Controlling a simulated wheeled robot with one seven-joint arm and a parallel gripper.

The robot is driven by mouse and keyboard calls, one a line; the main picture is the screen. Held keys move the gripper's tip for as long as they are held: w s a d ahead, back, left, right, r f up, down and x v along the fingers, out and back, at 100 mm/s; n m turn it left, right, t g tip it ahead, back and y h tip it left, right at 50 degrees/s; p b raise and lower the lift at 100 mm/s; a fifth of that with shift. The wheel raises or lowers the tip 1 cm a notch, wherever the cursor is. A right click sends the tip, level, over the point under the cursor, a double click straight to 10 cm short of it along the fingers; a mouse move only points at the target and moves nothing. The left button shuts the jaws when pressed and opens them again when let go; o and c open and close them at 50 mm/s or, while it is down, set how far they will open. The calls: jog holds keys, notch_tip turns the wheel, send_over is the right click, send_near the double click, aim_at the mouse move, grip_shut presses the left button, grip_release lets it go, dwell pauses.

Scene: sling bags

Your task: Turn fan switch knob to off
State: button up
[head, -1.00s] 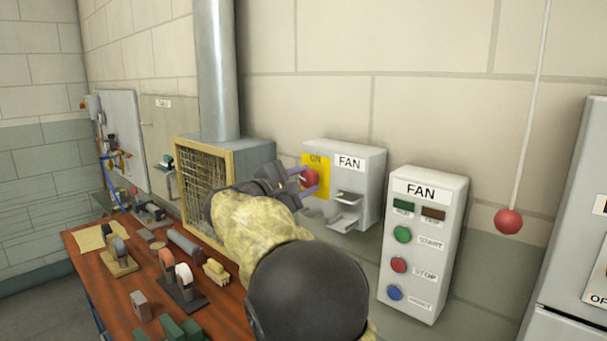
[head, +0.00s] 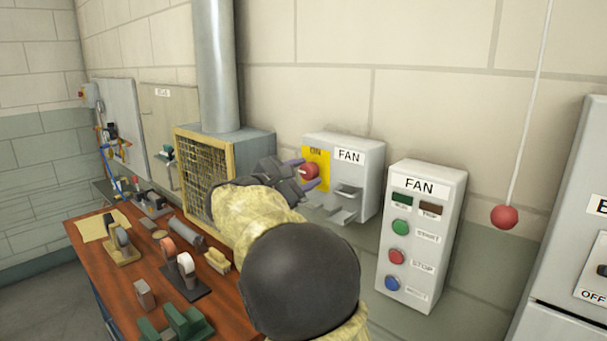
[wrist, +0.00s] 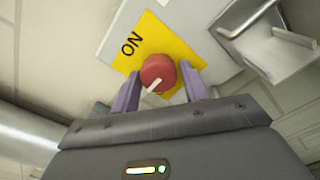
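The fan switch knob (wrist: 158,74) is a round red knob with a white pointer, on a yellow plate (wrist: 187,60) marked ON. In the wrist view the white pointer aims down and to the left, away from the ON word. The knob also shows in the head view (head: 310,171) on the grey FAN box (head: 367,180). My gripper (wrist: 160,82) is open, with one purple finger on each side of the knob. I cannot tell whether the fingers touch it. In the head view my gripper (head: 308,174) is at the knob, and my arm hides part of the box's left side.
A second FAN panel (head: 428,228) with green, red and blue buttons is to the right. A metal bracket (head: 335,208) juts from the switch box below the knob. A red ball (head: 504,217) hangs on a cord. A wooden bench (head: 105,280) holds several tools.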

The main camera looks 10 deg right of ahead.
jog(key=shift+o, duration=1.1)
jog(key=shift+s+a, duration=0.1)
jog(key=shift+a, duration=0.05)
jog(key=b+v, duration=0.3)
jog(key=v, duration=1.4)
